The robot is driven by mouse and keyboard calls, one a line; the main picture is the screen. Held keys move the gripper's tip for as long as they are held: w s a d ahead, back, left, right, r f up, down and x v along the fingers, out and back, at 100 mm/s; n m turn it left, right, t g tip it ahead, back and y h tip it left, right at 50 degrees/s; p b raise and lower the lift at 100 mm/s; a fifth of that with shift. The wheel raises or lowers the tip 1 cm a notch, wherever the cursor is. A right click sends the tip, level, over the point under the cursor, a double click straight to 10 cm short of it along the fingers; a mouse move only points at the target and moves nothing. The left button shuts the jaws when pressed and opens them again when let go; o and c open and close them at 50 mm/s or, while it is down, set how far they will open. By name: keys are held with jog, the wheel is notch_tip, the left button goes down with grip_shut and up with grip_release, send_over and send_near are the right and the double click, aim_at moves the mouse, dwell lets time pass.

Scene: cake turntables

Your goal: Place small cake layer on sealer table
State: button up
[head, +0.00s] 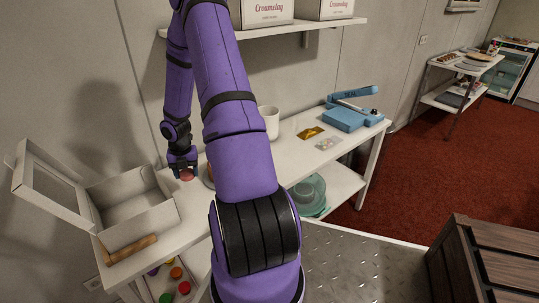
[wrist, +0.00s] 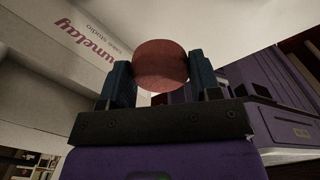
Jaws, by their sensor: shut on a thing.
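The small cake layer is a short round reddish-pink piece (wrist: 161,62) between the two fingers of my gripper (wrist: 163,82) in the wrist view. My gripper is shut on it. In the head view my gripper (head: 183,164) is at the left part of the long white table, right of an open box, with the cake layer (head: 187,175) at its tips. I cannot tell whether the layer touches anything below. The white table (head: 290,165) carries a blue sealer (head: 347,116) at its right end. My arm hides the table's middle.
The open white box (head: 135,205) and a wooden rolling pin (head: 131,248) are at the table's left end. A white mug (head: 270,122), a gold packet (head: 311,132) and a small clear packet (head: 327,143) stand between my arm and the sealer. Bare tabletop shows around them. A shelf with boxes (head: 263,12) is above.

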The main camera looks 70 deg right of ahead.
aim_at(192, 198)
jog(key=shift+w+a+f, duration=0.1)
jog(key=shift+w+f, duration=0.15)
jog(key=shift+f, duration=5.05)
jog(key=o, duration=0.9)
jog(key=shift+f, duration=0.1)
